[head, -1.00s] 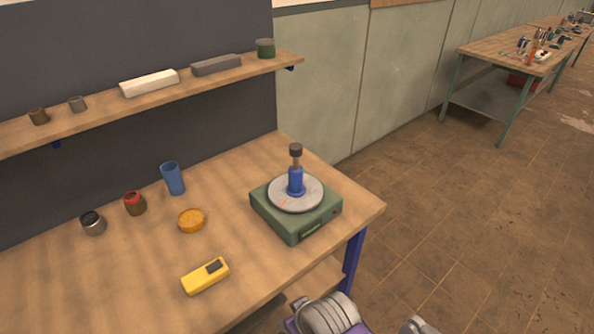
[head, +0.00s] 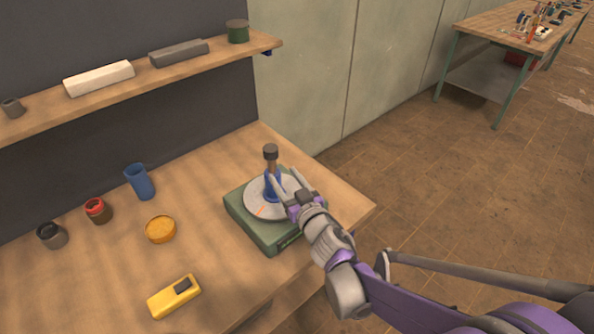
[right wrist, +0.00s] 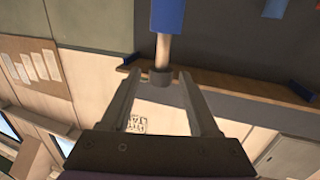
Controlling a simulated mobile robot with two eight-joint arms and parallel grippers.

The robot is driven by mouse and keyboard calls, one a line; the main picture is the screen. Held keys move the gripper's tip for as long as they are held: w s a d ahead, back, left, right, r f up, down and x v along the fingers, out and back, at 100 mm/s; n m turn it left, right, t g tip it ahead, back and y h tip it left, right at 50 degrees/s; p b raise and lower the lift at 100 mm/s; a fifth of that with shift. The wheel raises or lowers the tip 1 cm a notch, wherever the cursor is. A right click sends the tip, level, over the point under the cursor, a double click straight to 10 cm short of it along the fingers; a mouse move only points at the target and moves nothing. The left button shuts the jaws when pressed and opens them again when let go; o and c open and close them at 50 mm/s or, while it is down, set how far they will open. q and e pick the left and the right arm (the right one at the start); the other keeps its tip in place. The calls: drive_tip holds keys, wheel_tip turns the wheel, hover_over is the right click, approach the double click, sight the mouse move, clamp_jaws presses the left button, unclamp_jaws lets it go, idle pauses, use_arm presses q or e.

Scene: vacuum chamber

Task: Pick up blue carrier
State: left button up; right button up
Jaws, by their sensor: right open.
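The blue carrier (head: 271,179) stands upright on the round grey plate of a green device (head: 257,232), with a brown neck and dark cap above its blue body. My right gripper (head: 284,177) is open at the carrier, its fingers reaching toward the blue body from the right front. In the right wrist view the carrier (right wrist: 168,18) appears upside down, its cap between or just beyond the open fingertips (right wrist: 158,76). I cannot tell whether a finger touches it. The gripper partly hides the plate and the device. My left gripper is not in view.
A blue cup (head: 139,182), a red-topped jar (head: 98,211), a dark cup (head: 52,236), an orange dish (head: 160,230) and a yellow handheld device (head: 174,296) stand left on the workbench. A shelf (head: 130,100) runs above. Open floor lies right.

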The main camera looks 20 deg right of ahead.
sight(272, 163)
drive_tip(key=shift+w+f+n+y, duration=0.2)
drive_tip(key=shift+w+n+y, duration=0.1)
drive_tip(key=shift+w+y, duration=0.45)
drive_tip(key=w, duration=0.2)
drive_tip(key=w+a+p, duration=0.1)
drive_tip(key=w, duration=0.1)
drive_tip(key=shift+w+a+r, duration=0.1)
drive_tip(key=shift+w+r, duration=0.05)
drive_tip(key=shift+w, duration=0.3)
drive_tip(key=w+p, duration=0.2)
drive_tip(key=w, duration=0.3)
drive_tip(key=shift+w+a, duration=0.15)
drive_tip(key=shift+c, duration=0.4)
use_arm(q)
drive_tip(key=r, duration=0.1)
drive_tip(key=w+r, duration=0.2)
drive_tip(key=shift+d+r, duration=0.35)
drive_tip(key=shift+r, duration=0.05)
use_arm(e)
clamp_jaws()
